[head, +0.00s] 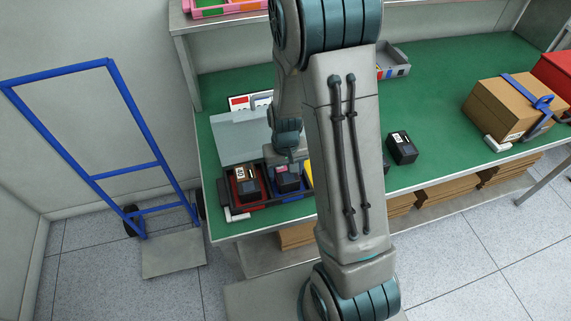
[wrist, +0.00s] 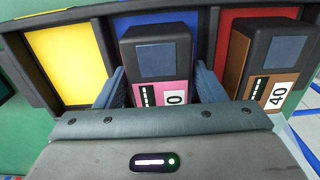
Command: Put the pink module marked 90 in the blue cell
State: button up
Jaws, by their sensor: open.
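The pink module (wrist: 160,92), black with a pink face, stands in the blue cell (wrist: 152,19) of the dark frame. Only a 0 of its number shows in the wrist view; my gripper body hides the lower part. It also shows small in the head view (head: 288,184). My gripper (wrist: 159,90) is open, with one finger on each side of the pink module. Whether the fingers touch it I cannot tell.
A brown module marked 40 (wrist: 270,75) stands in the red cell beside it. The yellow cell (wrist: 65,60) is empty. Another black module (head: 402,147) is on the green table (head: 430,100). A strapped cardboard box (head: 508,105) is further right.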

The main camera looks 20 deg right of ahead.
aim_at(286, 169)
notch_tip(286, 169, up, 12)
jog(key=s+r+t, duration=0.3)
jog(key=s+r, duration=0.7)
jog(key=s, duration=0.4)
jog(key=shift+s+r, duration=0.15)
jog(key=shift+r, duration=0.25)
